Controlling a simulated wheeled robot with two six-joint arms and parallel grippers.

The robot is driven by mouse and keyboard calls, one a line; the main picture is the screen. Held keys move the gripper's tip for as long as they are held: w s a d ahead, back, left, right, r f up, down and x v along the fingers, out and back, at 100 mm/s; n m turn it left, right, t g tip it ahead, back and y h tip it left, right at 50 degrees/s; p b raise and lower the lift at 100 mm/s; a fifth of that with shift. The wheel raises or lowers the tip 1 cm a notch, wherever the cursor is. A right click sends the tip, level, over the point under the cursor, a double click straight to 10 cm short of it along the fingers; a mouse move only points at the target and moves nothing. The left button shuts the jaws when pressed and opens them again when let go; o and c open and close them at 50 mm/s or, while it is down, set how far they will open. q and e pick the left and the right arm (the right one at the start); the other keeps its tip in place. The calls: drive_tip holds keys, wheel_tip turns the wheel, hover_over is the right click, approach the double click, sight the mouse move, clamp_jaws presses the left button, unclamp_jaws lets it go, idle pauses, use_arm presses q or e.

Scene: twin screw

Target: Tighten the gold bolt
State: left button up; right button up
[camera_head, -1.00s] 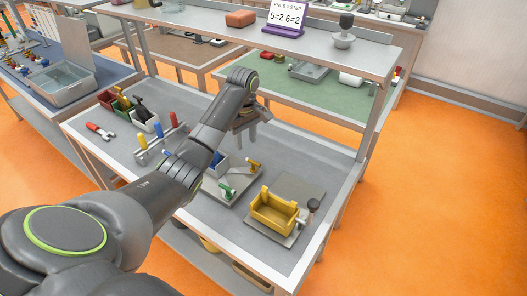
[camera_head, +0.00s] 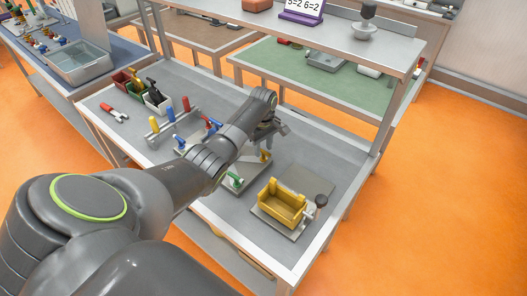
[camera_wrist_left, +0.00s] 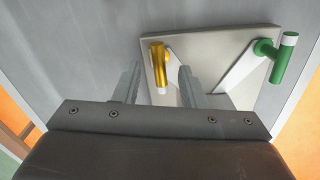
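The gold bolt (camera_head: 264,157) with its bent handle stands on a light plate on the bench in the head view. In the left wrist view the gold bolt (camera_wrist_left: 157,57) is at the plate's left edge. A green bolt (camera_wrist_left: 283,60) with a white end stands at its right; it also shows in the head view (camera_head: 236,180). My left gripper (camera_head: 270,136) is just above and behind the gold bolt. In the wrist view its fingers (camera_wrist_left: 157,88) are apart and empty, with the gold handle ahead of the gap. My right gripper is not in view.
A yellow box-like fixture (camera_head: 281,205) with a black knob (camera_head: 321,200) stands to the right. Yellow, blue and red handles (camera_head: 171,115), small bins (camera_head: 157,100) and a red-handled tool (camera_head: 113,112) lie left. A shelf (camera_head: 310,40) overhangs the bench's back.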

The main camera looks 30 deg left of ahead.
sight(263, 151)
use_arm(q)
drive_tip(key=shift+f, duration=1.65)
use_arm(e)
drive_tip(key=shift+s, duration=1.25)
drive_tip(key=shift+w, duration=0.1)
